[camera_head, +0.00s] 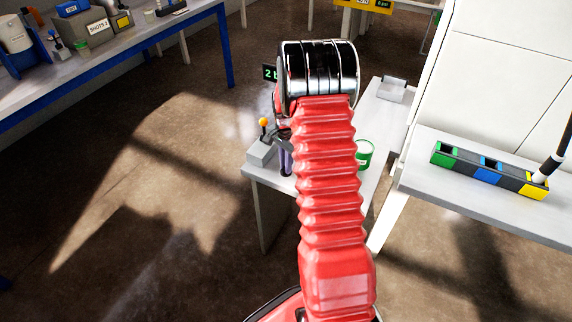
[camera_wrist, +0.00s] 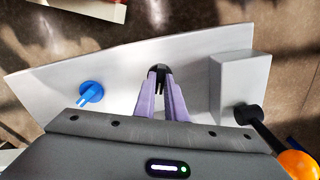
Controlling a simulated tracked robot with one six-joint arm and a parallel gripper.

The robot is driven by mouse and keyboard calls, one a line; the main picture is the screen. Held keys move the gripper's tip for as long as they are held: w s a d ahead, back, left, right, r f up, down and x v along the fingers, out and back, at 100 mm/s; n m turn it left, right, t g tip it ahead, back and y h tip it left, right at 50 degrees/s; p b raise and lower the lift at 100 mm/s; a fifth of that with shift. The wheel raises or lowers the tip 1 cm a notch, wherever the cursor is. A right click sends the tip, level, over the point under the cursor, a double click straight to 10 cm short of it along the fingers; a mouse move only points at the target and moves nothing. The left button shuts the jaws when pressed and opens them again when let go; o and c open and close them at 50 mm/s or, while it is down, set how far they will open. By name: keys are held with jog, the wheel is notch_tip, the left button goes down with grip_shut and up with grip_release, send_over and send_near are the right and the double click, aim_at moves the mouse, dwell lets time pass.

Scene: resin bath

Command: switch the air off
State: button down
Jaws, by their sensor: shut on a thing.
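A lever with an orange ball knob (camera_head: 263,122) stands up from a grey box (camera_head: 262,151) on the small white table. In the wrist view the orange knob (camera_wrist: 297,164) is close at the lower right, and its black rod runs to the grey box (camera_wrist: 240,72). My gripper (camera_head: 286,160) is left of the red arm, just right of the lever box. In the wrist view my gripper (camera_wrist: 161,78) has its lilac fingers closed together at a small dark piece (camera_wrist: 160,70), whose nature I cannot tell. The fingers are apart from the lever. A display reading "2 b" (camera_head: 270,73) is partly hidden.
A blue round fitting (camera_wrist: 91,93) is left of the fingers. A green cup (camera_head: 365,154) stands right of my arm. A bench with a green, blue and yellow holder (camera_head: 510,182) is at the right. A blue-edged workbench (camera_head: 150,42) is at the upper left. Floor between is clear.

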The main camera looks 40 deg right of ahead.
jog(key=shift+n, duration=2)
jog(key=c, duration=1.8)
grip_release()
notch_tip(320, 180, up, 14)
jog(key=shift+f, duration=0.1)
